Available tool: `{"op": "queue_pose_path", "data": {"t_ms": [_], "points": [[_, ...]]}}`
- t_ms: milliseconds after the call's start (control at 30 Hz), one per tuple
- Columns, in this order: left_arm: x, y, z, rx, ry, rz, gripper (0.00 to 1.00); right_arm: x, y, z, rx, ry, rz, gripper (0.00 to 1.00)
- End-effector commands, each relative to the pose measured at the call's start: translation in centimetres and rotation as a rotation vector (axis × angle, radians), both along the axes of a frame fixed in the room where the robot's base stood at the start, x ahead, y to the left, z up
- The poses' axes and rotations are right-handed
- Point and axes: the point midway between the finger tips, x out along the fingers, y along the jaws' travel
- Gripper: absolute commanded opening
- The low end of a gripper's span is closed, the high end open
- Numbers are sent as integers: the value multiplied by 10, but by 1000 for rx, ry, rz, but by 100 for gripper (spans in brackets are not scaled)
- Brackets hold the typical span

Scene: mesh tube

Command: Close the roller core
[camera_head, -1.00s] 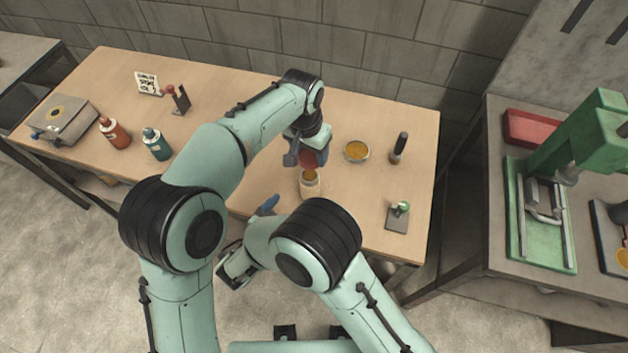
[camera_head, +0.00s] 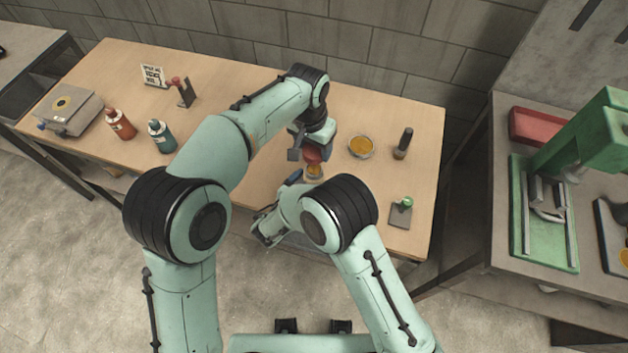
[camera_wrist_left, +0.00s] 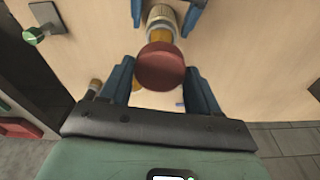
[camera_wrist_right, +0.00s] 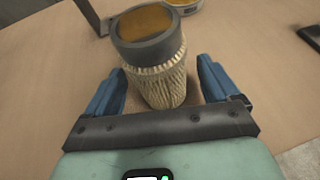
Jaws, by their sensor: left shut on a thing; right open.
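The roller core (camera_head: 314,171) stands upright near the front of the wooden table, and in the right wrist view it shows a ribbed, cord-like pale body (camera_wrist_right: 158,80), a dark grey rim and an orange top. My left gripper (camera_wrist_left: 160,70) is shut on a round dark red cap (camera_wrist_left: 160,66). In the head view the red cap (camera_head: 312,157) is beside or above the core's top; I cannot tell whether they touch. My right gripper (camera_wrist_right: 160,78) is open, with its blue fingers on either side of the core. In the head view my arm hides most of it.
Right of the core are a dish of orange material (camera_head: 361,146), a dark-handled tool (camera_head: 403,143) and a plate with a green knob (camera_head: 401,213). Red (camera_head: 119,124) and teal (camera_head: 161,137) bottles stand left. A green press (camera_head: 570,180) is on the right bench.

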Motion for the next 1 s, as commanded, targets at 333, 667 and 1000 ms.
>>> {"op": "queue_pose_path", "data": {"t_ms": [333, 667, 1000], "points": [[0, 0, 0, 0, 0, 0, 34, 11, -6, -5, -1, 0, 0, 88], [0, 0, 0, 0, 0, 0, 34, 10, -6, -5, 0, 0, 0, 26], [-1, 1, -30, 2, 3, 0, 34, 10, -6, -5, 0, 0, 0, 8]]}}
